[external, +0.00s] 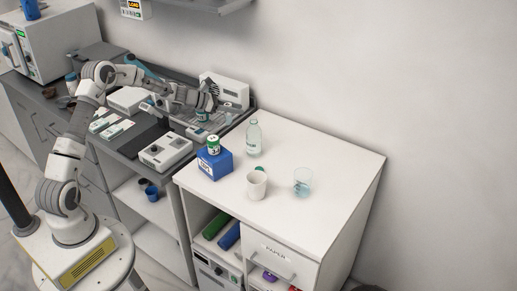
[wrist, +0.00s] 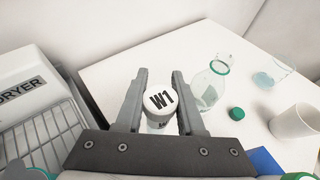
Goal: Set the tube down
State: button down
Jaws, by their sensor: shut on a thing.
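The tube (wrist: 158,103) has a white cap marked "W1". It stands between my gripper's two grey fingers (wrist: 160,78) in the wrist view, cap toward the camera. My gripper (external: 204,112) is shut on it. In the external view the gripper is over the right end of the dark counter, beside the tray area in front of the white machine. The tube is small and mostly hidden by the gripper there. I cannot tell whether its bottom touches a surface.
The dryer (wrist: 35,100) with its wire rack is close on the left. The white cabinet top (external: 325,150) holds a clear bottle (external: 253,140), white mug (external: 257,187), glass of bluish liquid (external: 302,184) and blue box (external: 214,166). A green cap (wrist: 237,114) lies by the bottle. Its far right is clear.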

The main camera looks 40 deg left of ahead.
notch_tip(320, 180, up, 7)
jog(key=s+d+m+g+h+b, duration=0.15)
jog(key=s+d, duration=0.25)
jog(key=d, duration=0.7)
jog(key=s+d+m+g+h+b, duration=0.1)
jog(key=s+d+m+b, duration=0.3)
jog(key=d, duration=0.7)
jog(key=s+d+m+g+h+b, duration=0.2)
jog(key=s+d+g+b, duration=0.3)
jog(key=s+d, duration=1.85)
jog(key=shift+y, duration=0.25)
jog(key=shift+w+a+f+b, duration=0.2)
jog(key=shift+w+a+f, duration=0.55)
jog(key=shift+w+f, duration=1.4)
jog(key=shift+w+a+f+b, duration=0.2)
jog(key=shift+w+a+f, duration=0.8)
jog(key=shift+f, duration=2.1)
jog(key=shift+w+a+f+b, duration=0.2)
jog(key=shift+w+a+f, duration=0.35)
jog(key=shift+w+f, duration=1.7)
jog(key=shift+s+f, duration=0.4)
jog(key=shift+s, duration=0.05)
